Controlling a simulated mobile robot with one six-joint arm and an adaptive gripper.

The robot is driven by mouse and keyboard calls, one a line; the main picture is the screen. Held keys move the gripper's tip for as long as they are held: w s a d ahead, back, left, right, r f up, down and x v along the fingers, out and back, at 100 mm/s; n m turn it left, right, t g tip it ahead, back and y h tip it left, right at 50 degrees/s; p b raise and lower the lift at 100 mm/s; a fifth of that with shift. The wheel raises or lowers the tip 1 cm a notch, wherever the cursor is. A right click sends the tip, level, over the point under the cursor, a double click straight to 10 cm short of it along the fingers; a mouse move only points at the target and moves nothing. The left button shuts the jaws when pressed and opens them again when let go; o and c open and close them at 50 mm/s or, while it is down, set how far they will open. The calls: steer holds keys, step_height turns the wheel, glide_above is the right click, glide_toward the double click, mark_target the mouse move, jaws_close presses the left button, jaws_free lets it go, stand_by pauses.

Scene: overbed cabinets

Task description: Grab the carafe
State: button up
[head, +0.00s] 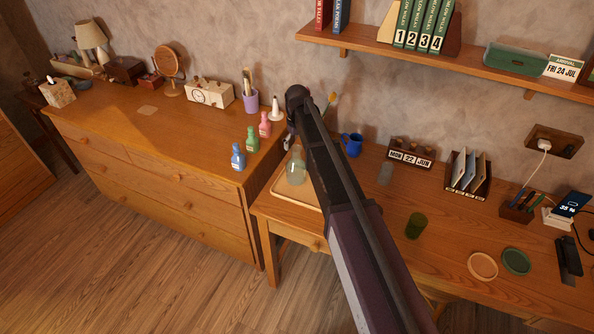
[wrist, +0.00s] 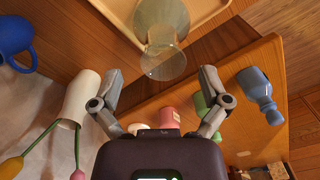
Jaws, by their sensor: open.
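The carafe (head: 296,170) is clear, slightly greenish glass and stands on a light wooden tray (head: 283,189) at the desk's left end. My arm hides part of the tray's right side in the head view. In the wrist view the carafe (wrist: 164,60) shows at upper middle, its round rim towards my gripper and its body over the tray (wrist: 203,12). My gripper (wrist: 161,80) is open and empty, with one finger to each side. The carafe lies ahead, roughly centred between the fingers and apart from them. In the head view my gripper is mostly hidden behind my arm.
A blue mug (head: 352,144) stands right of my arm. Blue (head: 238,157), green (head: 252,140) and pink (head: 265,125) bottles stand on the dresser's near corner. A white vase (wrist: 81,97) is close to my left finger in the wrist view. A shelf (head: 375,47) runs above the desk.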

mark_target(296, 155)
steer(key=shift+s+a+f+b, duration=0.1)
steer(key=shift+f+b, duration=1.05)
steer(key=shift+f, duration=0.1)
steer(key=shift+s+f+b, duration=0.1)
steer(key=shift+f+b, duration=1.05)
steer(key=shift+f, duration=0.1)
jaws_close()
